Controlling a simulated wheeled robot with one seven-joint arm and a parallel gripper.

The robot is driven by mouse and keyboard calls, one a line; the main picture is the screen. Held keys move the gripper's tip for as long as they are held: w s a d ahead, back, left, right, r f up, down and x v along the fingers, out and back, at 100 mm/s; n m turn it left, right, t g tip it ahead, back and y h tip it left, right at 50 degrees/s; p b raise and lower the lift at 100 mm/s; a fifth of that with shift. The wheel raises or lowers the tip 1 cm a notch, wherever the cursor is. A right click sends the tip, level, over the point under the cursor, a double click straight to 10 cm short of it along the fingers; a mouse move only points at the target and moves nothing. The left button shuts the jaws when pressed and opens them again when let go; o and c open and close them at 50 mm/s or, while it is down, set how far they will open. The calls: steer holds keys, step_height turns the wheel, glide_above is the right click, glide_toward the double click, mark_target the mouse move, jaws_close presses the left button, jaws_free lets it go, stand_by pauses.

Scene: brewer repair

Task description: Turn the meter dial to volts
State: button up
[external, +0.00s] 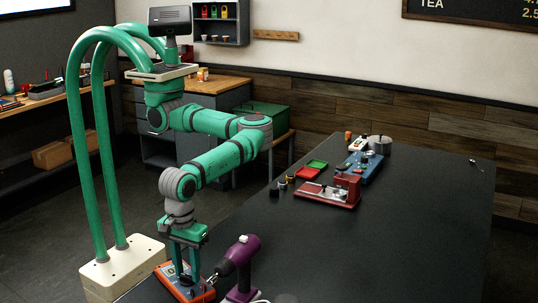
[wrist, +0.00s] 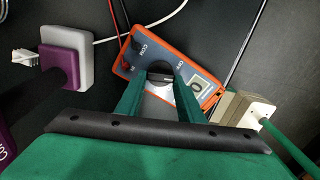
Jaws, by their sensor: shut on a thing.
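The meter (external: 177,283) has an orange case and lies on the dark table near its front left end. In the wrist view the meter (wrist: 133,62) shows a blue-grey face, lettering that includes COM and OFF, and a small display reading 0. Its dial (wrist: 160,76) is a dark round knob in the middle of the face. My gripper (wrist: 161,71) points down and is shut on the dial, one green finger on each side. The fingers hide much of the dial, so its pointer setting is unclear. My gripper (external: 184,272) also shows above the meter in the external view.
A purple drill-like tool (external: 243,262) stands close to the right of the meter. In the wrist view a purple and white block (wrist: 66,62) is at left and a beige block (wrist: 244,110) with a green cord at right. The middle of the table is clear.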

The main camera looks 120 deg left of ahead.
steer(key=shift+m, duration=0.9)
steer(key=o, duration=1.1)
steer(key=shift+c, duration=0.2)
step_height(320, 180, up, 11)
steer(key=shift+f, duration=0.1)
